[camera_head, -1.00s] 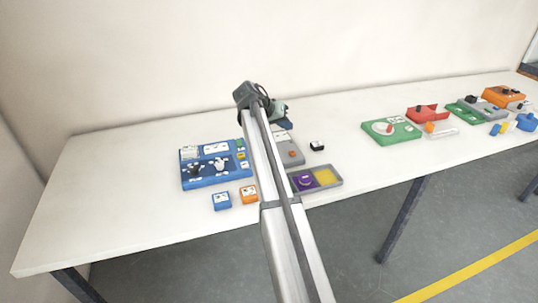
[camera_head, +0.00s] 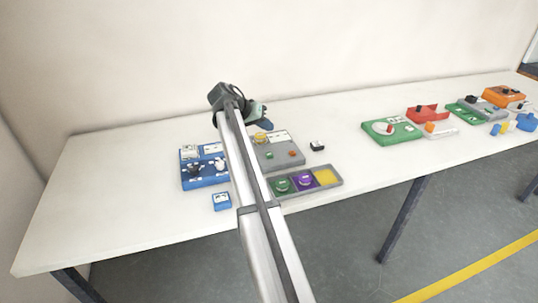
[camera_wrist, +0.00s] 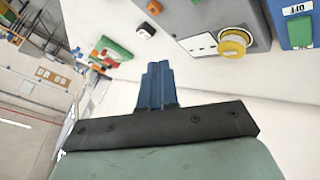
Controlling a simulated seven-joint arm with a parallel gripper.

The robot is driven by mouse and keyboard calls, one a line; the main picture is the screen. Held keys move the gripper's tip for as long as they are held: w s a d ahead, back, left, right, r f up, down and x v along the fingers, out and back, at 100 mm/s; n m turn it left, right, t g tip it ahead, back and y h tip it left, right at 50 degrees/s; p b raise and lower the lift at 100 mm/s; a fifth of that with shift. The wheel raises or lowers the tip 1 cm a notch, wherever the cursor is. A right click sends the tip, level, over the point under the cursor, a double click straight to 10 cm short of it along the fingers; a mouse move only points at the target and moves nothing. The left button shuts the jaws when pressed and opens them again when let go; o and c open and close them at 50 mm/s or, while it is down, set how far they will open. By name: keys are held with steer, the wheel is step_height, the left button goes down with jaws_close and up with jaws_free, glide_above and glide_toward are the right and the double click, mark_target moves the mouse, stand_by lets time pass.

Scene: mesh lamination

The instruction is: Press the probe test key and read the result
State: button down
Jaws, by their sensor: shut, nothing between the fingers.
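My gripper shows in the wrist view (camera_wrist: 156,70) with its blue fingers together and nothing between them. In the head view the gripper end is by the far side of the grey device (camera_head: 282,162), and the fingertips are hard to make out. The grey device has a yellow knob (camera_head: 261,139), a white label (camera_head: 280,135), a green button (camera_head: 269,155) and an orange button (camera_head: 292,153). In the wrist view the yellow knob (camera_wrist: 234,42) is right of the fingers, apart from them. I cannot tell which part is the probe test key, and no result is readable.
The blue panel (camera_head: 200,183) is left of my arm, partly covered. A small blue block (camera_head: 221,201) and a tray (camera_head: 308,190) with green, purple and yellow sections are near the front edge. A small black-and-white block (camera_head: 317,145) is right. Other devices stand farther right.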

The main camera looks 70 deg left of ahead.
mark_target(266, 154)
steer(key=shift+f, duration=4.2)
steer(key=shift+f, duration=0.85)
steer(key=shift+r, duration=0.85)
steer(key=shift+r, duration=0.15)
steer(key=shift+r, duration=2.4)
